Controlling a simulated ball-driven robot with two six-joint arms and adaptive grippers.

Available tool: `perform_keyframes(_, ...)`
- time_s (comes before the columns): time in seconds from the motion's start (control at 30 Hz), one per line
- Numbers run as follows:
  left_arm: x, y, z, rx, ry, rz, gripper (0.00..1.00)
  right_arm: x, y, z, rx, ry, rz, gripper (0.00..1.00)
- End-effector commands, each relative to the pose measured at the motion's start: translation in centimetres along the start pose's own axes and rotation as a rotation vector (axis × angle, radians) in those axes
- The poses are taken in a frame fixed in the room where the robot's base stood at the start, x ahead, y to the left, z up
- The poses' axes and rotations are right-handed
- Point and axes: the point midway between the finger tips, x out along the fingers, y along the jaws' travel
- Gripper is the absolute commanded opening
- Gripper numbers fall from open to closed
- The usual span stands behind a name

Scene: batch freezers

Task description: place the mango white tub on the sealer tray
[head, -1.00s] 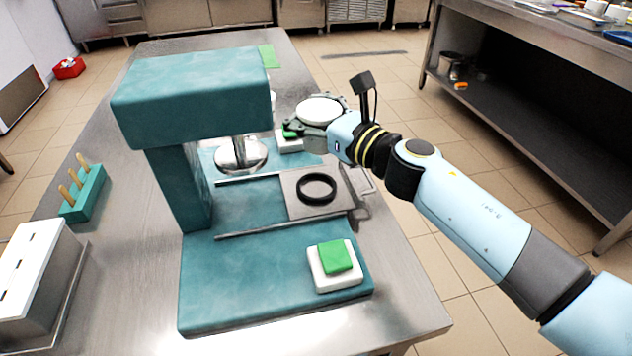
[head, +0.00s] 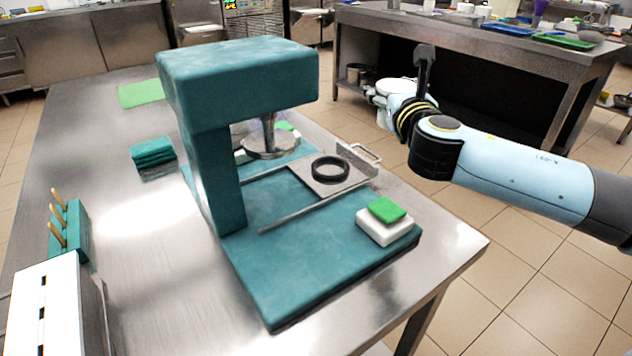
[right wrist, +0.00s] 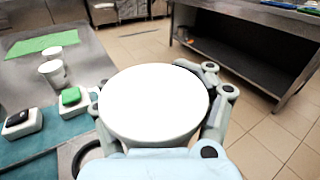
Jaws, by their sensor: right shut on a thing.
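My right gripper (head: 388,96) is shut around a white round tub (head: 398,86), held in the air to the right of the sealer. In the right wrist view the tub's plain white top (right wrist: 153,103) shows between the fingers; its contents are hidden. The sealer tray (head: 352,184) is a metal plate with a black ring (head: 330,169) set in it and a wire handle at its right end. The tray is drawn out on rails from under the round metal press head of the teal sealer (head: 238,75). The ring looks empty. My left gripper is out of view.
A white block with a green button (head: 387,210) sits on the sealer base's front right. Teal folded cloths (head: 153,152), a stick holder (head: 70,232) and a green mat (head: 141,93) lie left. The wrist view shows a white cup (right wrist: 52,73). Open floor lies right.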

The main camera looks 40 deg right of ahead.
Motion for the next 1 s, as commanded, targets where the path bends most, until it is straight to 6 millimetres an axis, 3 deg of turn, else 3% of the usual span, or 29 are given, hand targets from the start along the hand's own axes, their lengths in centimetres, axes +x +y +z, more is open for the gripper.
perform_keyframes(0.1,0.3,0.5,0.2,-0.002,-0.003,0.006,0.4,0.0,-0.5,-0.1,0.001,0.001,-0.022,0.0)
perform_keyframes(0.23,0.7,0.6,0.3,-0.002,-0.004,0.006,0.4,0.2,0.7,-1.0,0.008,0.003,-0.03,0.0)
perform_keyframes(0.6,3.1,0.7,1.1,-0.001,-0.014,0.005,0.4,1.9,8.8,-5.6,0.006,0.004,-0.027,0.0)
perform_keyframes(0.7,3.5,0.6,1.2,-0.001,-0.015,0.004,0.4,2.2,10.2,-6.4,0.004,0.003,-0.027,0.0)
perform_keyframes(0.87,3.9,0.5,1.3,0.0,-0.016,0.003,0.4,2.4,11.0,-7.2,0.001,0.003,-0.025,0.0)
perform_keyframes(1.0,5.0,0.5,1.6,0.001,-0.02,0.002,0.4,2.4,11.1,-9.6,-0.002,0.004,-0.026,0.0)
